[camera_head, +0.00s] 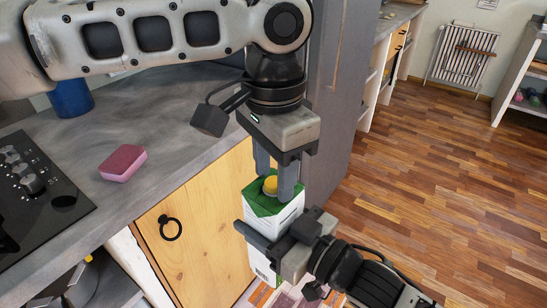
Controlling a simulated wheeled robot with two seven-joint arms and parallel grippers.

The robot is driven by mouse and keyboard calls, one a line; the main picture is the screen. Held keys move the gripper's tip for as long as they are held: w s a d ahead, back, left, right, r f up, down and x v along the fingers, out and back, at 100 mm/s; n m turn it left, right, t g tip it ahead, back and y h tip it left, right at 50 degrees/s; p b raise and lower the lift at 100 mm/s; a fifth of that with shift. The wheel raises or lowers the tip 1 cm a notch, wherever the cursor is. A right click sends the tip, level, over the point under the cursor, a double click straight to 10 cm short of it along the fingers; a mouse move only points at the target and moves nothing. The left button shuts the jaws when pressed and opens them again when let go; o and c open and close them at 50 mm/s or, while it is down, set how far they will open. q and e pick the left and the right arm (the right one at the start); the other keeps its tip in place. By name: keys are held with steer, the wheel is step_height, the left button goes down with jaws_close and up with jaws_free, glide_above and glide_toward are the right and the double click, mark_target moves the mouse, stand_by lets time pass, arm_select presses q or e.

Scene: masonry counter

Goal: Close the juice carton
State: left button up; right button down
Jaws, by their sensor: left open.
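The juice carton (288,214) is white with a green top and stands roughly upright in front of the wooden cabinet, clear of the counter. A yellow cap (270,184) sits at its top; whether it is fully seated cannot be told. My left gripper (274,188) points down from above, open, with one finger on each side of the cap. Contact with the cap is unclear. My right gripper (276,226) comes from the lower right and is shut on the carton's body. One of its fingers crosses the carton's left side; its palm hides part of the body.
The grey counter (190,120) holds a pink sponge (123,163), a blue container (70,97) and a black cooktop (40,205). A wooden cabinet door (195,225) with a black ring handle is close behind the carton. The wooden floor (440,190) at right is open.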

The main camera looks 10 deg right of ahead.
arm_select(q)
jaws_close()
steer(key=shift+o, duration=0.7)
jaws_free()
step_height(320, 180, up, 12)
stand_by(0.4)
